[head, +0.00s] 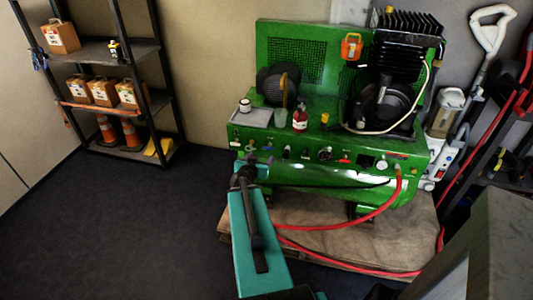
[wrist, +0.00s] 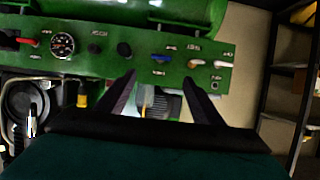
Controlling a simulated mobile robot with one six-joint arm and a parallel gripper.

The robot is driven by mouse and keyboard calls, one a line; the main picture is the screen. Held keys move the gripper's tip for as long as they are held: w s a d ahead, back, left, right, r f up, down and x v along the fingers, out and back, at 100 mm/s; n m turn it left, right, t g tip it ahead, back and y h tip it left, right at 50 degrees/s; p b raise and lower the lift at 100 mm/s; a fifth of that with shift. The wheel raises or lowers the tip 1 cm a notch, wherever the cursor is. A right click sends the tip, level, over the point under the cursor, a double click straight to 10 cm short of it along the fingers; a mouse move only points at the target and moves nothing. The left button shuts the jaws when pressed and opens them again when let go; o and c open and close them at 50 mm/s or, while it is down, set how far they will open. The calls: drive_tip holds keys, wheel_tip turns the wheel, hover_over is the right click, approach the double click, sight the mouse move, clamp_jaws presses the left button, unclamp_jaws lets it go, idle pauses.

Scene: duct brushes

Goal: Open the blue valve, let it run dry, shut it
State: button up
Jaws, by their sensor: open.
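The blue valve (wrist: 160,57) is on the green panel (wrist: 225,80) in the wrist view, its small handle lying roughly crosswise. My gripper (wrist: 158,78) is open and empty; its two dark fingers point at the panel with the blue valve between and just beyond their tips. I cannot tell the exact gap. In the head view, my teal arm reaches up to the left part of the compressor's front panel, and the blue valve (head: 267,147) is small beside the gripper. Its outlet and any water are not clear.
Beside the blue valve are a yellow-white lever (wrist: 193,64) and a black knob (wrist: 124,49). A gauge (wrist: 62,45) is farther left. A red hose (head: 350,227) runs from the compressor over the pallet. A shelf rack (head: 125,100) stands at left, with open floor before it.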

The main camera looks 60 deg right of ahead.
sight(269, 148)
drive_tip(key=shift+b+x, duration=1.1)
drive_tip(key=shift+b, duration=1.9)
drive_tip(key=shift+w+d+f+b, duration=0.1)
drive_tip(key=shift+d+f+b, duration=0.2)
drive_tip(key=shift+b, duration=0.55)
drive_tip(key=b+x, duration=0.1)
drive_tip(key=b, duration=0.4)
drive_tip(key=shift+w+d+f, duration=0.1)
drive_tip(key=shift+d+f, duration=0.05)
drive_tip(key=shift+d, duration=0.2)
drive_tip(key=shift+p+x, duration=0.65)
drive_tip(key=shift+x, duration=3.45)
